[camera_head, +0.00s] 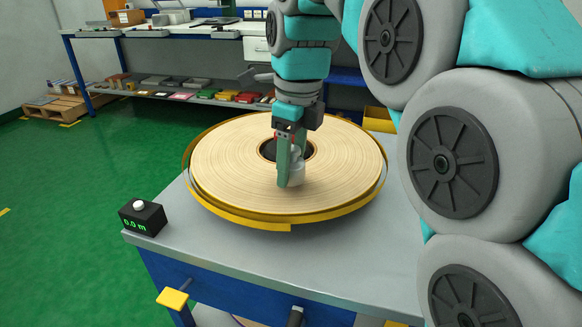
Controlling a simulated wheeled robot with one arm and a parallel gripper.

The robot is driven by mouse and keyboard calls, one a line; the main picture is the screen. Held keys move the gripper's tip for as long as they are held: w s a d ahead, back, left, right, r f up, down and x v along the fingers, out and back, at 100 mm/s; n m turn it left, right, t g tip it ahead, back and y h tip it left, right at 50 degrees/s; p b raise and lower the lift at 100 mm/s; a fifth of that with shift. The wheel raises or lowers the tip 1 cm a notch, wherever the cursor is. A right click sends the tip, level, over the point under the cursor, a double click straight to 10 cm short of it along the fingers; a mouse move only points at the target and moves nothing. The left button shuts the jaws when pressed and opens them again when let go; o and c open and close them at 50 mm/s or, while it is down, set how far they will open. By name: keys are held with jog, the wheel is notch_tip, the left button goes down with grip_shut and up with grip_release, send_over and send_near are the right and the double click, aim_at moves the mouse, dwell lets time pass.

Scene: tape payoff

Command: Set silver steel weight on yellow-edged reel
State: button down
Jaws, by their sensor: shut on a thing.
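The yellow-edged reel (225,160) lies flat on a grey-topped table, with wide pale windings and a dark hole at its centre. My gripper (290,178) points down over the reel, just in front of the hole. It is shut on the silver steel weight (298,174), a small light-grey cylinder partly hidden behind a finger. The weight is at or very near the reel's top face; I cannot tell whether it touches.
A black counter box (143,217) reading 0.0 m stands at the table's left corner. The grey table top (270,262) is bare in front of the reel. A workbench (150,33) with a stocked lower shelf is behind. My arm fills the right side.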

jog(key=shift+f, duration=0.7)
jog(key=shift+f, duration=0.1)
jog(key=shift+c, duration=0.9)
grip_release()
